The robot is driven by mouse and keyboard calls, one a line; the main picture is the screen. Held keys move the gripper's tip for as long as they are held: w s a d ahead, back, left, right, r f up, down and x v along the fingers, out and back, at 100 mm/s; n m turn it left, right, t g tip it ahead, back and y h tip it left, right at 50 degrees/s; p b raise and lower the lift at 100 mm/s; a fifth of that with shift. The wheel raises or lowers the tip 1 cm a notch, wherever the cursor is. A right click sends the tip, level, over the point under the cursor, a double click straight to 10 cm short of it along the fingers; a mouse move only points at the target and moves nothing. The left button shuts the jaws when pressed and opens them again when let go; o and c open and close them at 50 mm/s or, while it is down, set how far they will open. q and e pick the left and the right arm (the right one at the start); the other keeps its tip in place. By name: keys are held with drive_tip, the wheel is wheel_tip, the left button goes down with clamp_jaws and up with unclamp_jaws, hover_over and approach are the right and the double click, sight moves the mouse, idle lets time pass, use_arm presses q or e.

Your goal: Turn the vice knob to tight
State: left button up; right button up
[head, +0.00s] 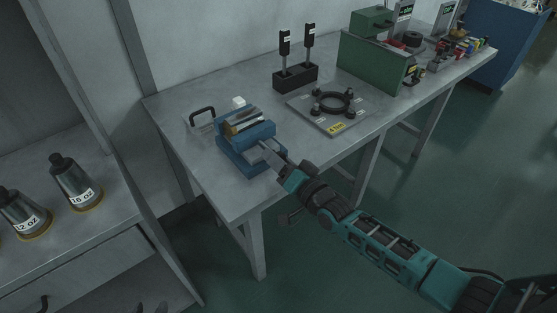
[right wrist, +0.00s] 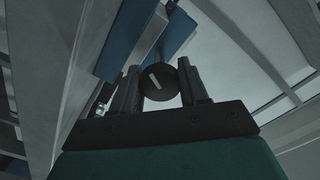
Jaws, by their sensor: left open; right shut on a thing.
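A blue vice (head: 238,148) stands on the near left end of the grey workbench; its blue body also shows in the right wrist view (right wrist: 125,38). My right gripper (head: 268,152) reaches its front right side. In the right wrist view, the round black vice knob (right wrist: 158,89) with a slanted white mark sits between the two fingers of my right gripper (right wrist: 160,78), which is shut on it. The arm hides the knob in the head view. Only dark fingertips of my left gripper (head: 164,307) show at the bottom edge, apart and empty, far from the vice.
The workbench (head: 215,188) also holds a plate with a black ring (head: 335,103), a black stand with two upright tools (head: 296,78) and a green machine (head: 375,65). A shelf unit (head: 110,215) at left carries flasks (head: 75,183).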

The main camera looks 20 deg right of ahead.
drive_tip(key=shift+s+a+f+m, duration=0.15)
drive_tip(key=shift+f+m, duration=0.15)
drive_tip(key=shift+m, duration=0.7)
drive_tip(key=o, duration=1.1)
drive_tip(key=shift+r, duration=0.2)
drive_tip(key=shift+c, duration=0.2)
drive_tip(key=v, duration=1.3)
